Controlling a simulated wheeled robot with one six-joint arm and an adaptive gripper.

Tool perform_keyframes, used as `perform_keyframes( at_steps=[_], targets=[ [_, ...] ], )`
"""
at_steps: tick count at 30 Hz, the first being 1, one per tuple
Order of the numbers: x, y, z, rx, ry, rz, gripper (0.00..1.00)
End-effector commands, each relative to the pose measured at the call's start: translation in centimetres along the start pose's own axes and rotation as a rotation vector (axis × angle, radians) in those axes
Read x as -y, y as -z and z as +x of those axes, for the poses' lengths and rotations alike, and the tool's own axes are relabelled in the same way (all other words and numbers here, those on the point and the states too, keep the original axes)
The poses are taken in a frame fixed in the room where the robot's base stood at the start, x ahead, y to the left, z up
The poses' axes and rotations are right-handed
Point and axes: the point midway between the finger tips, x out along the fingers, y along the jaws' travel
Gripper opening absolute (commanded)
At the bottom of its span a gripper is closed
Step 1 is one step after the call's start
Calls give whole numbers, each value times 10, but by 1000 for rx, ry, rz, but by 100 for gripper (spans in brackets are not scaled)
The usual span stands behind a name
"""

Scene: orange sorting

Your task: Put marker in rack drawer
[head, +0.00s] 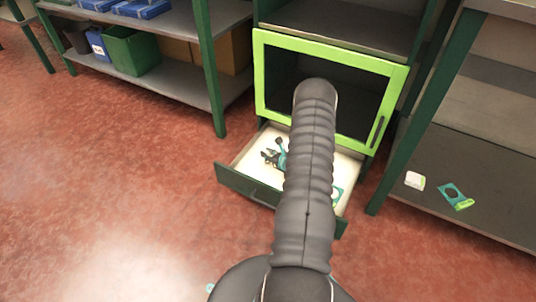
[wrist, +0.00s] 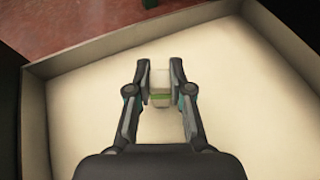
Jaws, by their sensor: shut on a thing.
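The rack drawer (head: 252,192) is pulled out below a cabinet with a lime-green door frame; its pale inside also fills the wrist view (wrist: 90,110). My gripper (wrist: 160,84) is shut on a pale, short-looking piece with a green band, which I take to be the marker (wrist: 160,77). It is over the drawer's inside; I cannot tell whether it touches the bottom. In the head view my gripper (head: 270,156) shows in part over the drawer, and my arm hides the middle of the drawer and the marker.
A small teal and white item (head: 337,194) shows in the drawer's right side. The lime-green framed door (head: 330,47) above is shut. A white block (head: 414,180) and a teal-green package (head: 456,196) lie on the right shelf. A green bin (head: 133,52) stands on the left shelf. Red floor is clear at left.

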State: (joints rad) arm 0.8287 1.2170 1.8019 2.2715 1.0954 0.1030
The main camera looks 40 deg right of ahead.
Motion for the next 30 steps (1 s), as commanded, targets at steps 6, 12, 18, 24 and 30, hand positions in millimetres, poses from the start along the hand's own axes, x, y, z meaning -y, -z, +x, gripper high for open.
perform_keyframes(
  at_steps=[6,12,18,24,30],
  targets=[
    [0,0,0,2,1,-1,0],
    [0,3,2,1,0,-1,25],
    [0,3,1,1,0,-1,45],
    [0,2,1,1,0,-1,45],
    [2,-1,-16,2,2,-1,45]
  ],
)
